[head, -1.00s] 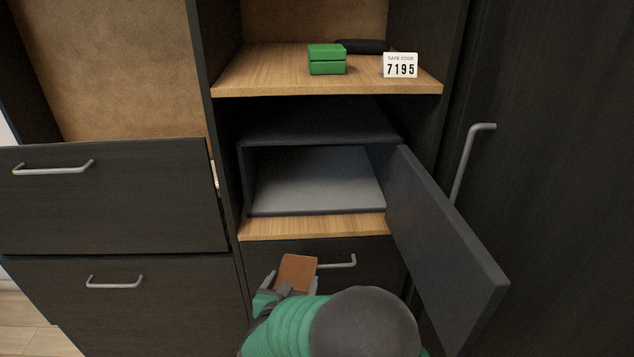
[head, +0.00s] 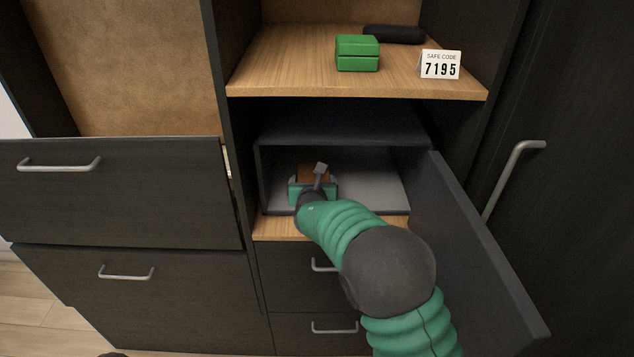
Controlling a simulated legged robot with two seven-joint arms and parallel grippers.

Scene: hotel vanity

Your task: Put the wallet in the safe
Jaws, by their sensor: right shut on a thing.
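The safe (head: 385,192) is a dark grey box in the cabinet with its door (head: 480,240) swung open to the right. My right gripper (head: 314,178) is at the safe's opening, reaching into its left part. It is shut on the brown wallet (head: 309,173), which is partly hidden by the gripper. Whether the wallet touches the safe floor I cannot tell. My left gripper is not in view.
A wooden shelf (head: 270,75) above the safe holds a green box (head: 358,53), a dark case (head: 394,34) and a safe code card reading 7195 (head: 440,65). Drawers (head: 125,190) are at left. The safe's right floor is clear.

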